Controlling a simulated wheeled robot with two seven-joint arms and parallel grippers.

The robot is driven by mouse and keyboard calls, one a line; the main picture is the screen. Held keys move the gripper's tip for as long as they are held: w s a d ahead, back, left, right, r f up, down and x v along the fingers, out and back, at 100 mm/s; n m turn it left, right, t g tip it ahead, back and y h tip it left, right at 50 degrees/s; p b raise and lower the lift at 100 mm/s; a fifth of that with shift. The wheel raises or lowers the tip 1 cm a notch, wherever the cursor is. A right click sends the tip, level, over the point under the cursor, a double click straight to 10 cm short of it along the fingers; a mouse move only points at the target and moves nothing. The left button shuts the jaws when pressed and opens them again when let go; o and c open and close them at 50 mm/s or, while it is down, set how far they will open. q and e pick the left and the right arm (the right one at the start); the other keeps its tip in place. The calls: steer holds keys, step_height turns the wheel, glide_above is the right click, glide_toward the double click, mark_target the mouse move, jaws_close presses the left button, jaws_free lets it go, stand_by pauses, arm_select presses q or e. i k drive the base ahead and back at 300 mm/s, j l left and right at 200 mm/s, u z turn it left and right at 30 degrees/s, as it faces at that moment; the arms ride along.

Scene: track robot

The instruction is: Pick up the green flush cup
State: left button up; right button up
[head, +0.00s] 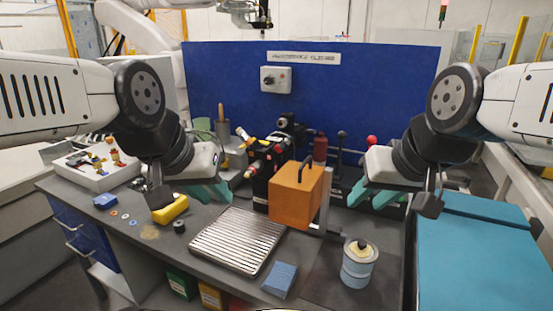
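I cannot clearly pick out a green flush cup. A small pale green object (203,126) stands at the back left of the bench, partly hidden, and I cannot tell whether it is a cup. A light blue-grey can (358,270) with a pale top stands at the front right of the bench. My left gripper (208,192), with teal fingers, hangs above the bench beside the yellow block (171,209). My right gripper (374,196) hangs above the bench's right side, behind the can. Both look open and empty.
A ribbed metal tray (236,240) lies mid-bench, with an orange box (296,197) behind its right side. A blue block (280,279) lies at the front. A blue panel (370,85) closes off the back, and a teal-topped surface (475,260) stands at right.

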mark_target(202, 123)
steer(key=i+j, duration=0.1)
steer(key=j, duration=0.3)
steer(key=i+j, duration=0.1)
steer(key=j, duration=0.3)
steer(key=i+j+u, duration=0.1)
steer(key=j, duration=0.3)
steer(key=i+j, duration=0.1)
steer(key=j, duration=0.3)
steer(key=i+j, duration=0.1)
steer(key=j, duration=0.3)
steer(key=i+j+u, duration=0.1)
steer(key=j, duration=0.3)
steer(key=i+j, duration=0.15)
steer(key=j, duration=0.25)
steer(key=i+j, duration=0.1)
steer(key=j, duration=0.3)
steer(key=i+j+u, duration=0.1)
steer(key=i+j, duration=0.15)
steer(key=i, duration=0.05)
